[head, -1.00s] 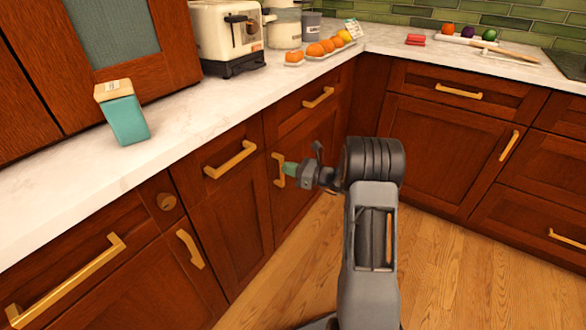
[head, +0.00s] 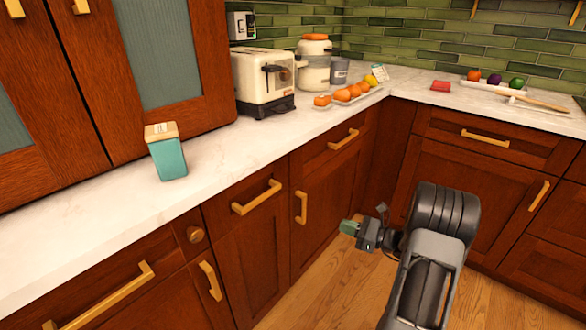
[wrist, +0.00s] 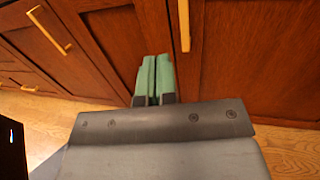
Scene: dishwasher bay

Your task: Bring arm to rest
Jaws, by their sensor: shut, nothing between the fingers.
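My gripper (head: 350,228) is at the lower right of the head view, in the air in front of the wooden lower cabinets and below the counter's height. Its green fingers point left toward the cabinet fronts. In the wrist view my gripper (wrist: 153,78) shows its two green fingers side by side, pressed together with nothing between them. A cabinet door with a vertical handle lies just beyond the fingertips. My arm is folded, with its dark round joint to the right of the gripper.
Wooden lower cabinets (head: 330,203) with gold handles line both sides of the corner. On the counter (head: 90,222) stand a teal-and-tan box (head: 167,155), a toaster (head: 262,80), a jar (head: 315,66) and several fruits. The wooden floor (head: 318,292) around the arm looks clear.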

